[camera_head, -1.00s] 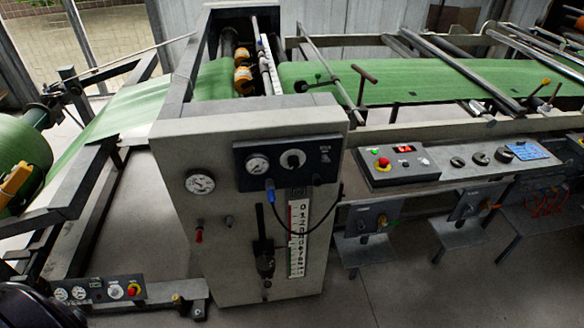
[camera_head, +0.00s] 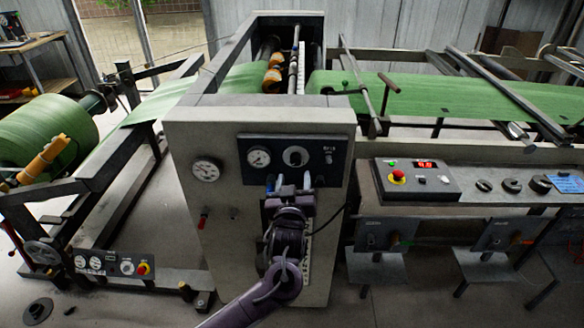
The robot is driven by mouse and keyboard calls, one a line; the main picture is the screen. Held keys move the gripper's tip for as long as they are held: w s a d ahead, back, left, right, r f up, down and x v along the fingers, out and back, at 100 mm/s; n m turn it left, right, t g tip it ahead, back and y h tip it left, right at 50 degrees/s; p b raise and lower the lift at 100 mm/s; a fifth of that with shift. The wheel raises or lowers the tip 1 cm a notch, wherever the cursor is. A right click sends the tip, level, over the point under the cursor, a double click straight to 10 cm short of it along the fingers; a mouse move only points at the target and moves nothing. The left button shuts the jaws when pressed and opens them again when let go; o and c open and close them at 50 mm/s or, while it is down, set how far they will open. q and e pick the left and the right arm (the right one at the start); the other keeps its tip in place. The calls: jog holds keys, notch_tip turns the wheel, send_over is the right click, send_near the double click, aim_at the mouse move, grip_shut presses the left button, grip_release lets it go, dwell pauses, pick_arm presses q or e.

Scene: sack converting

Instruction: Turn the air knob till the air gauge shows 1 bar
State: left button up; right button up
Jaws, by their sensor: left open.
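I take these to be the air gauge and air knob; the labels and the needle reading are too small to tell. My left gripper (camera_head: 288,182) is open and empty, its fingertips pointing up just below the knob. Whether it touches the panel I cannot tell. My purple left arm rises from the bottom and hides much of the scale strip and the fittings below the panel. My right gripper is out of view.
A larger gauge (camera_head: 207,170) sits left of the panel, above a small red lever (camera_head: 203,220). A low control box (camera_head: 112,265) holds gauges, a knob and a red stop button. A control desk (camera_head: 412,180) stands right. Green web (camera_head: 430,95) runs behind.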

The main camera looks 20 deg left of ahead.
aim_at(295, 162)
pick_arm(q)
jog(key=p+x, duration=0.1)
jog(key=x, duration=0.4)
jog(key=shift+w+a, duration=0.1)
jog(key=shift+w, duration=0.5)
jog(key=shift+w+a+f, duration=0.1)
jog(key=shift+w+a, duration=0.05)
jog(key=shift+w, duration=0.1)
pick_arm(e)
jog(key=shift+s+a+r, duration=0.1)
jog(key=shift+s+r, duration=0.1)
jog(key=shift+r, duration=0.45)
pick_arm(q)
jog(key=c, duration=1)
